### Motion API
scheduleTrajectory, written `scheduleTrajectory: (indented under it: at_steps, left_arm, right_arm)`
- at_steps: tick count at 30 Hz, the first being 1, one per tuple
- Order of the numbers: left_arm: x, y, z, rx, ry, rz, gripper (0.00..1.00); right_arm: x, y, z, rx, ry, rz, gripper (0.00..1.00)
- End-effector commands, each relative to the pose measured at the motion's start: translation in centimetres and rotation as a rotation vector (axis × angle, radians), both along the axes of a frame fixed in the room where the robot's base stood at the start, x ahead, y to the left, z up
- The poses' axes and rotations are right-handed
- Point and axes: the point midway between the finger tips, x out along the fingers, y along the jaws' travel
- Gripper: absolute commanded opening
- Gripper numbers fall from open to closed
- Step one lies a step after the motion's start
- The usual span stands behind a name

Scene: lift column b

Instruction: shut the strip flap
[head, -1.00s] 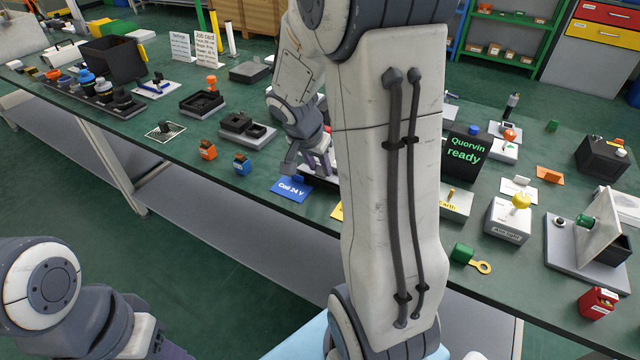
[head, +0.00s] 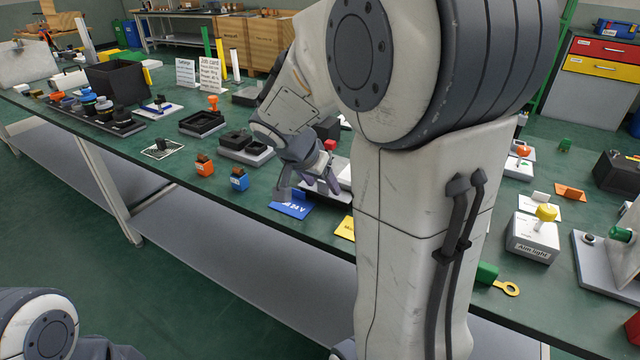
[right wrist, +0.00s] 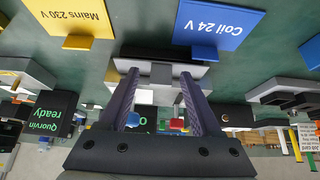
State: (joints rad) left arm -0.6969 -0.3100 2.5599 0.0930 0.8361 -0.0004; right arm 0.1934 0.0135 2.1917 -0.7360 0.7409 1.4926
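My right gripper (head: 312,182) is over the bench just behind the blue "Coil 24 V" card (head: 291,206), at a pale unit (head: 338,168) that my arm partly hides. In the right wrist view, upside down, the two purple fingers (right wrist: 160,74) are spread with a gap between them. A dark bar with a grey edge (right wrist: 165,53) lies across at the fingertips, and pale parts show between the fingers. I cannot tell whether the bar is the strip flap, its angle, or whether the fingers touch it. My left gripper is out of view.
The blue card (right wrist: 217,24) and yellow "Mains 230 V" card (right wrist: 70,15) lie beside the fingertips. Orange (head: 204,166) and blue (head: 239,180) small blocks and a black-topped unit (head: 246,146) stand left of the right gripper. My right arm hides much of the bench's middle.

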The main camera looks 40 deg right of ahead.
Motion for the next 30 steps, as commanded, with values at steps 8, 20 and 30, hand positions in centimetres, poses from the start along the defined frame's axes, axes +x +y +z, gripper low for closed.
scheduleTrajectory:
  at_steps: [8, 20, 30]
  left_arm:
    - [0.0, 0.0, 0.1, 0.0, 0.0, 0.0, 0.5]
    - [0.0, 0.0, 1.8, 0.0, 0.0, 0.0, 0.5]
    - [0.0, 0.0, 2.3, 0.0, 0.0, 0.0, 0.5]
  right_arm:
    - [0.0, 0.2, 0.3, 0.0, -0.003, 0.002, 0.65]
    - [-1.4, 3.7, 6.4, -0.001, -0.006, 0.005, 0.65]
    - [-2.2, 5.3, 8.8, 0.0, 0.0, 0.001, 0.65]
